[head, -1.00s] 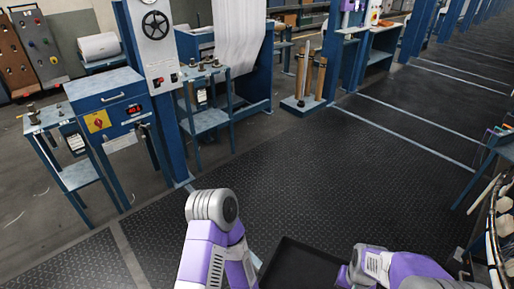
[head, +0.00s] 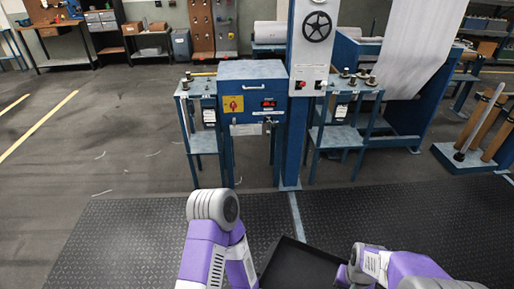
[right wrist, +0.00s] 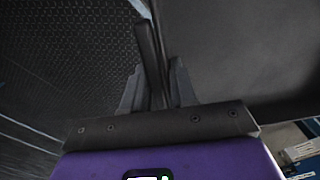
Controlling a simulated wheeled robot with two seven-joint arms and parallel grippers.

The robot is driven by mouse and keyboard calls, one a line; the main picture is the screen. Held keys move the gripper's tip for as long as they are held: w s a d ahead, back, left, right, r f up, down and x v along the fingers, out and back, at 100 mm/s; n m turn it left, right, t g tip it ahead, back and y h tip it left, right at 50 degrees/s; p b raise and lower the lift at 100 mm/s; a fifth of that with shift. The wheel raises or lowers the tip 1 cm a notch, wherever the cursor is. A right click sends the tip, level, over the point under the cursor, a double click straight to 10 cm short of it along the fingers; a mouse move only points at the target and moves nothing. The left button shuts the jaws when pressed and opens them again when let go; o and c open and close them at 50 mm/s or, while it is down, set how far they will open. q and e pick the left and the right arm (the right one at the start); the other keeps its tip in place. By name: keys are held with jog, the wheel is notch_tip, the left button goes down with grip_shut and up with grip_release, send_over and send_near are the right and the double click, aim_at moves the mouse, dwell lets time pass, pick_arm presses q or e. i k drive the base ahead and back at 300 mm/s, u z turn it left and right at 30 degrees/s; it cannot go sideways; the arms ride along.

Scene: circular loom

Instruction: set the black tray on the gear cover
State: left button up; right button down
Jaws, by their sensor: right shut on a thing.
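The black tray (head: 298,268) is at the bottom middle of the head view, between my two arms, its lower part cut off by the frame edge. In the right wrist view, my right gripper (right wrist: 155,88) is shut on the rim of the tray (right wrist: 240,50). The tray's dark surface fills the right of that view. A blue box with a flat top, which looks like the gear cover (head: 252,70), stands ahead at the upper middle, well beyond the tray. Nothing lies on its top. My left gripper is out of view; only its arm shows.
Small blue side tables with bottles and fittings flank the box, on the left (head: 203,95) and right (head: 345,88). A blue post with a white panel and handwheel (head: 316,28) rises beside it. The black floor mat (head: 150,230) ahead is clear.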

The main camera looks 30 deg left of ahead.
aim_at(252, 70)
jog(key=u, duration=0.85)
jog(key=i, duration=1.5)
jog(key=u, duration=0.4)
jog(key=i, duration=1.35)
jog(key=z, duration=0.2)
